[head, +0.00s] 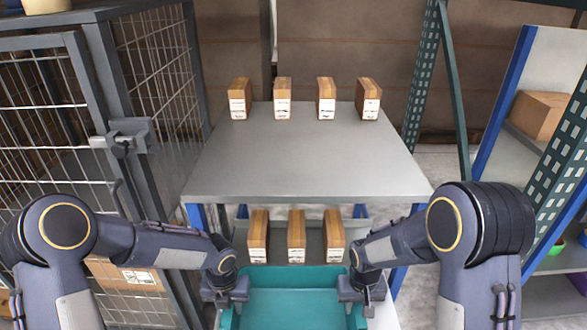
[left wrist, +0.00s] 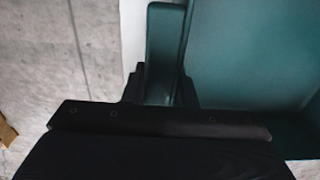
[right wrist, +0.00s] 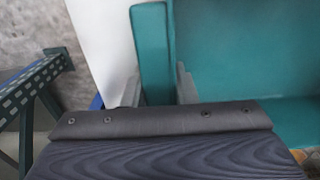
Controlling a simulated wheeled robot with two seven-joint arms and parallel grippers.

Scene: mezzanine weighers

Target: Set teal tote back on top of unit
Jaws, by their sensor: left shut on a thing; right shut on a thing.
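The teal tote (head: 290,300) is at the bottom middle of the head view, in front of the shelf unit (head: 305,165). Its inside looks empty where it shows; its near part is cut off by the frame. My left gripper (head: 227,292) is shut on the tote's left rim, which also shows between the fingers in the left wrist view (left wrist: 163,60). My right gripper (head: 361,290) is shut on the tote's right rim, seen between the fingers in the right wrist view (right wrist: 154,60). The unit's grey top is higher and farther back than the tote.
Several small brown boxes (head: 282,98) stand in a row along the back of the unit's top; its front is bare. More boxes (head: 296,238) stand on the level below, behind the tote. A wire cage (head: 155,80) is close on the left, a green rack post (head: 422,75) on the right.

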